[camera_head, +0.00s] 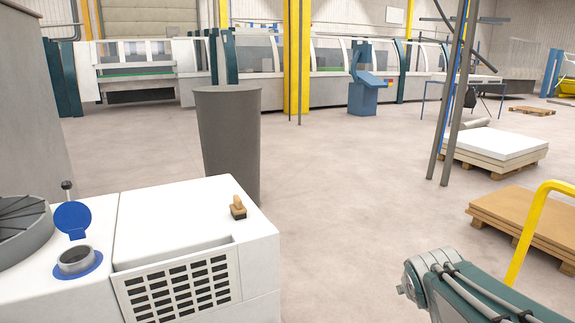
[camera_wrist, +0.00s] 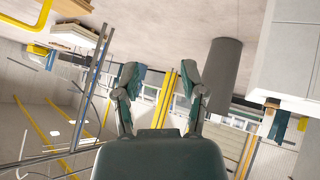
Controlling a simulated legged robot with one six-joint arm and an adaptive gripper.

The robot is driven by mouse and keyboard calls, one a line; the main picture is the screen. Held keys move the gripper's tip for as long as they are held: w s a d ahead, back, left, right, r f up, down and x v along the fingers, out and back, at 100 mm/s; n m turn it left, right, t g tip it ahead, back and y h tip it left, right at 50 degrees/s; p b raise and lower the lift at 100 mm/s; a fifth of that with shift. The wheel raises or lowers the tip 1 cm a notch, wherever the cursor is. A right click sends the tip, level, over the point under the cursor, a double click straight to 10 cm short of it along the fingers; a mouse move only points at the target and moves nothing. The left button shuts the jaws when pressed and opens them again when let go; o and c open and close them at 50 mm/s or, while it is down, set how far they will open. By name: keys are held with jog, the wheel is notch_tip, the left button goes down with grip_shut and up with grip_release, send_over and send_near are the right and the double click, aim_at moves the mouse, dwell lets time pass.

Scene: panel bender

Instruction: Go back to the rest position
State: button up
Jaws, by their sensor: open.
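My gripper (camera_wrist: 160,90) shows in the wrist view with its two fingers spread wide apart. Nothing is between them. Beyond the fingers, the wrist view shows the hall upside down, with the floor at the top. In the head view, part of my arm (camera_head: 465,290) is at the lower right; the gripper itself is not seen there.
A white machine cabinet (camera_head: 180,238) with a small brush (camera_head: 238,208) on top stands at front left. A grey bin (camera_head: 228,135) is behind it. A yellow rail (camera_head: 530,235), grey posts (camera_head: 455,95) and pallets with sheets (camera_head: 495,145) are at right. The middle floor is clear.

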jog(key=s+a+g+y, duration=0.1)
jog(key=s+a, duration=0.2)
jog(key=s, duration=0.3)
jog(key=s+a+f+y, duration=0.1)
jog(key=s+a, duration=0.2)
jog(key=s, duration=0.3)
jog(key=s+a+f+m+g+y, duration=0.1)
jog(key=s+a, duration=0.1)
jog(key=s, duration=0.4)
jog(key=shift+s+a+g, duration=0.3)
jog(key=shift+a, duration=0.1)
jog(key=shift+s, duration=0.1)
